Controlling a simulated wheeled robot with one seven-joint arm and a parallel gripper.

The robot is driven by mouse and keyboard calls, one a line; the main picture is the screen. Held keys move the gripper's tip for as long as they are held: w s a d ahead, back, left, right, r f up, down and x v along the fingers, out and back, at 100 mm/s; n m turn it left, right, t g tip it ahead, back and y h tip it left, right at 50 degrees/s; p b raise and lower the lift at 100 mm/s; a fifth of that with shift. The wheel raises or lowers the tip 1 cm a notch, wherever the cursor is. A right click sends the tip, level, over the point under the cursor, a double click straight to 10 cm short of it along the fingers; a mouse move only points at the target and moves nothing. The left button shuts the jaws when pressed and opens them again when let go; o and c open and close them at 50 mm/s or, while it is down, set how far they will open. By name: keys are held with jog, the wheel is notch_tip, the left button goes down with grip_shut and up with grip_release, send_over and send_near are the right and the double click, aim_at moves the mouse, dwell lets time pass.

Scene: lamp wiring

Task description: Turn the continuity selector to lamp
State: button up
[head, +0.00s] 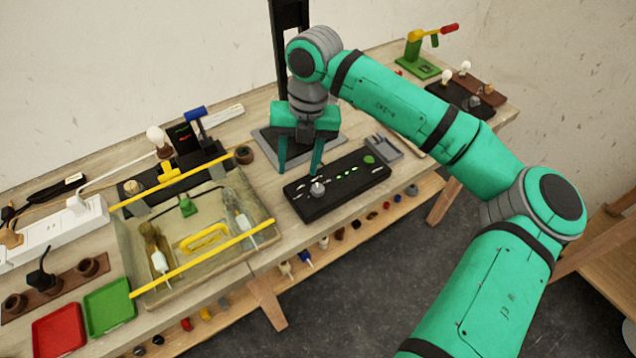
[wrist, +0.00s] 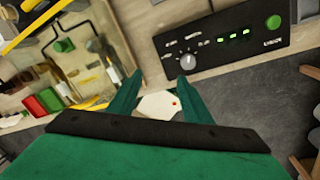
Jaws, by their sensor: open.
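The black control box (head: 342,184) lies on the bench near the middle of the head view. Its round grey selector knob (head: 317,188) sits on the left part of the panel, with small pale labels around it. In the wrist view the knob (wrist: 187,62) is just beyond the fingertips, and its labels are too small to read surely. Green lights (wrist: 233,35) and a green button (wrist: 273,22) are to its right. My gripper (head: 299,172) is open and empty, close to the knob. In the wrist view the fingers (wrist: 158,78) frame the space before the knob.
A tray with yellow bars (head: 203,250) stands left of the box. A small grey tray (head: 384,148) lies behind its right end. Red (head: 60,328) and green (head: 109,305) bins are at the front left. A lower shelf (head: 340,250) runs below the bench edge.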

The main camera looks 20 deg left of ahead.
aim_at(318, 188)
jog(key=w+d+t+h, duration=0.1)
jog(key=w+d+h, duration=0.1)
jog(key=w+d, duration=0.15)
jog(key=shift+m, duration=0.4)
jog(key=f, duration=0.6)
jog(key=s+f, duration=0.1)
jog(key=f, duration=0.2)
jog(key=shift+d+f, duration=0.1)
jog(key=shift+f, duration=0.3)
jog(key=shift+c, duration=0.7)
jog(key=c, duration=0.9)
